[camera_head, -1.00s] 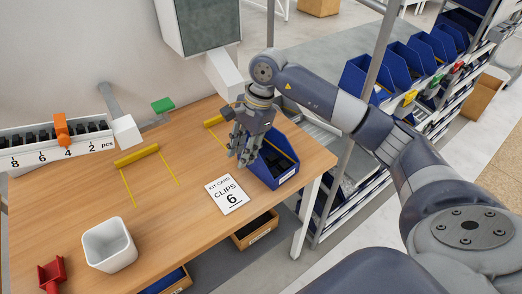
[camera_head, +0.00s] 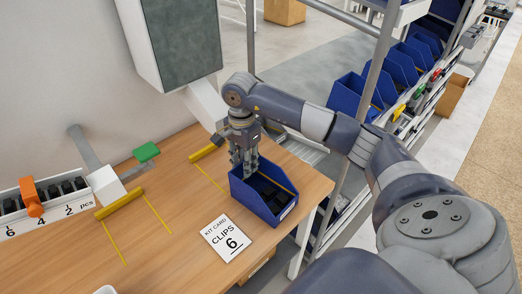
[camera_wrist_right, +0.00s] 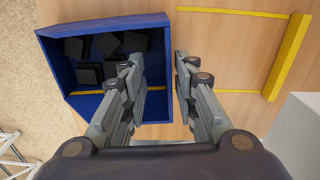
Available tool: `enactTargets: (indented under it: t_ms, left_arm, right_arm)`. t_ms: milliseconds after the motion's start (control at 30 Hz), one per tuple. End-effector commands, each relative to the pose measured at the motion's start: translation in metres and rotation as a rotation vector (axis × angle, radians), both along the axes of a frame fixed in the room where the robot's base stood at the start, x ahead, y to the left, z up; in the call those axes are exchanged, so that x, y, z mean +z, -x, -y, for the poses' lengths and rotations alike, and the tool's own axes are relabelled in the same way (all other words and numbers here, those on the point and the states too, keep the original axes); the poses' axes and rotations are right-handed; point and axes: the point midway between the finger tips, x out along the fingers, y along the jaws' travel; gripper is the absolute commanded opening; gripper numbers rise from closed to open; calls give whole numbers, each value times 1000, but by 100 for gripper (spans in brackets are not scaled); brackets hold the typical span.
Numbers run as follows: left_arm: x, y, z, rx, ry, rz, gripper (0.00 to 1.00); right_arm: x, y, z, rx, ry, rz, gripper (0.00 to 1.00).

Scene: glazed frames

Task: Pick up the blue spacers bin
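A blue bin (camera_head: 283,213) with dark block-like pieces inside stands on the wooden table near its right edge. Its front label is too small to read. It also shows in the right wrist view (camera_wrist_right: 104,26), at upper left. My right gripper (camera_head: 244,167) points down at the bin's rear left side. In the right wrist view the gripper (camera_wrist_right: 160,68) is open, one finger over the bin's inside and the other outside, with a bin wall between them. I cannot tell whether either finger touches the wall. My left gripper is out of view.
A kit card (camera_head: 227,238) reading "CLIPS 6" lies left of the bin. Yellow-marked areas (camera_head: 120,203) and a counting rack (camera_head: 45,208) are farther left. Several other blue bins (camera_head: 352,95) stand on the shelf rack behind, beyond a metal post (camera_head: 362,110).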

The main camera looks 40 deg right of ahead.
Motion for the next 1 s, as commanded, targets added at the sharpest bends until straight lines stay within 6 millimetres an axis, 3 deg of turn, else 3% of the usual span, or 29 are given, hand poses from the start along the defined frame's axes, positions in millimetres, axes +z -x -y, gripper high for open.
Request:
enactTargets:
  t_ms: [167, 333, 467, 633, 767, 1000]
  left_arm:
    - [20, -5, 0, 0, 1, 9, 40]
    - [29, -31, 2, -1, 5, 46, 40]
    - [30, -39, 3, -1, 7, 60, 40]
    - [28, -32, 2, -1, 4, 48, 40]
    - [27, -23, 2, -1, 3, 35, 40]
    - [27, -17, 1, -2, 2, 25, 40]
  right_arm:
    - [-20, -4, -3, -1, -4, -7, 28]
    - [-44, -6, -2, 0, -3, -2, 28]
    - [-50, -7, -2, 1, -1, 1, 28]
    - [-51, -7, -2, 1, -1, 1, 28]
    - [-51, -7, -2, 1, -1, 1, 0]
    - [-50, -7, -2, 0, -1, 1, 0]
